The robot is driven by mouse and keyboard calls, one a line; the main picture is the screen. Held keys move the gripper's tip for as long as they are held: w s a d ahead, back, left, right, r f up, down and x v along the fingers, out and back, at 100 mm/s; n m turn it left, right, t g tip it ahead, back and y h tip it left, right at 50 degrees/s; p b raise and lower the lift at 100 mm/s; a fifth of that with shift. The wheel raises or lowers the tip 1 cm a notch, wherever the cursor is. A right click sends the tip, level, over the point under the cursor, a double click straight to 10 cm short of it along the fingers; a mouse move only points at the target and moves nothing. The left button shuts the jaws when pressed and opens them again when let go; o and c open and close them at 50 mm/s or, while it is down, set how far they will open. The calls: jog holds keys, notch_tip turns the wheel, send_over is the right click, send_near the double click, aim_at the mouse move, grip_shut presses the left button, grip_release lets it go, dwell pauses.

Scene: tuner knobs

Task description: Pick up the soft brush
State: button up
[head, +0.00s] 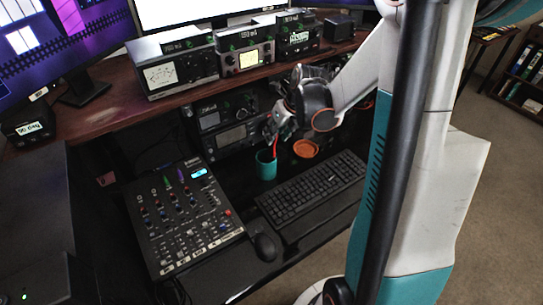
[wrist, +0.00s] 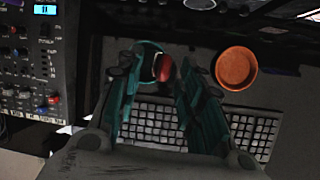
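A teal cup (head: 266,167) stands on the dark desk left of the keyboard. A thin red item, likely the soft brush (head: 274,147), rises from it; its bristles cannot be made out. In the wrist view, the red item (wrist: 163,68) with a pale edge shows over the cup's teal rim (wrist: 146,47). My gripper (head: 276,128) is above the cup, pointing down. In the wrist view, the two fingers of my gripper (wrist: 160,72) are apart, with the red item between their tips. I see no clear contact; the fingers hide part of the cup.
An orange round dish (head: 306,148) lies right of the cup. A black keyboard (head: 312,188), a mouse (head: 264,246) and a mixer (head: 182,217) take up the desk nearer me. A wooden shelf (head: 120,110) with radio gear (head: 246,56) runs behind.

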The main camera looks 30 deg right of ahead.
aim_at(272, 153)
jog(key=shift+w+b+x, duration=0.15)
jog(key=shift+b+x, duration=0.55)
jog(key=shift+x, duration=0.85)
jog(key=shift+w+b+x, duration=0.1)
jog(key=shift+b+x, duration=0.6)
jog(key=shift+x, duration=0.8)
jog(key=shift+d+r, duration=0.1)
jog(key=shift+r, duration=0.1)
jog(key=shift+c, duration=0.2)
grip_shut()
